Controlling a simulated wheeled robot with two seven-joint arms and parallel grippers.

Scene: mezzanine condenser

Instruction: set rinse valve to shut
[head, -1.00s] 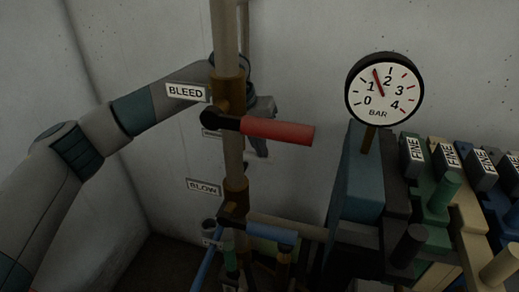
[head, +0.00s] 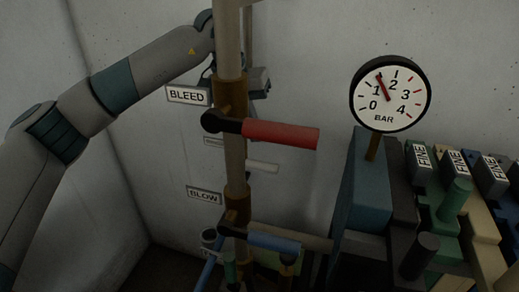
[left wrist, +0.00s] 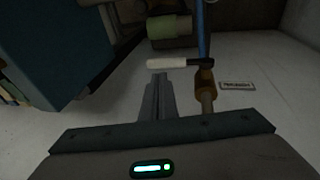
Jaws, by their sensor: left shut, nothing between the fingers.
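I take this to be the rinse valve. My left gripper (left wrist: 158,77) is shut and empty, its tips close to the handle in the picture; contact cannot be told. In the head view it is behind the pipe, mostly hidden. My right gripper is not in view.
In front stand the red BLEED lever (head: 280,134) and the blue BLOW lever (head: 273,241), both on the vertical pipe (head: 234,158). A pressure gauge (head: 391,93) and several FINE-labelled blocks (head: 456,163) are at right. Bare wall lies between pipe and gauge.

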